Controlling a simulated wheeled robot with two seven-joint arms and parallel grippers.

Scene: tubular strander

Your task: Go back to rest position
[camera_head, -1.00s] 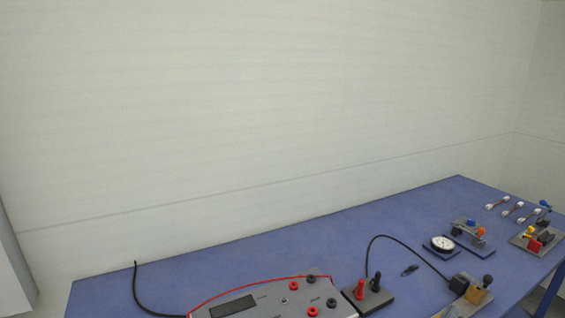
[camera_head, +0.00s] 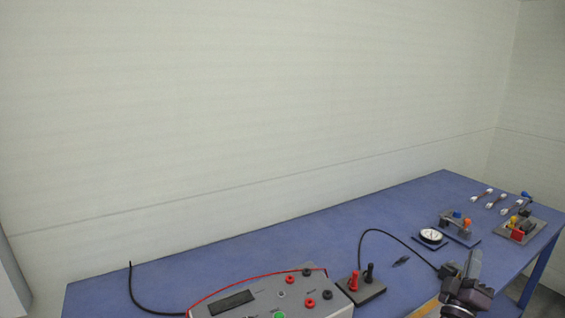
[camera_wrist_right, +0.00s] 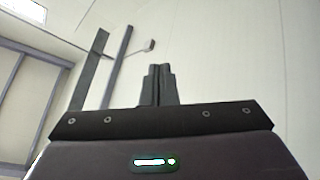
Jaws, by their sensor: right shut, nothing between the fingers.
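My right gripper (camera_head: 469,268) shows at the lower right in the head view, over the near right part of the blue table (camera_head: 300,245). Its fingers point up. In the right wrist view my right gripper (camera_wrist_right: 158,72) has its two fingers together with nothing between them, with pale wall behind. My left gripper is not in the head view.
A grey meter box (camera_head: 262,298) with a red wire and a block with red and black plugs (camera_head: 362,287) stand at the table's front. A dial gauge (camera_head: 430,237), a small fixture (camera_head: 459,226) and a clamp block (camera_head: 519,230) stand at right. The table's back middle is clear.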

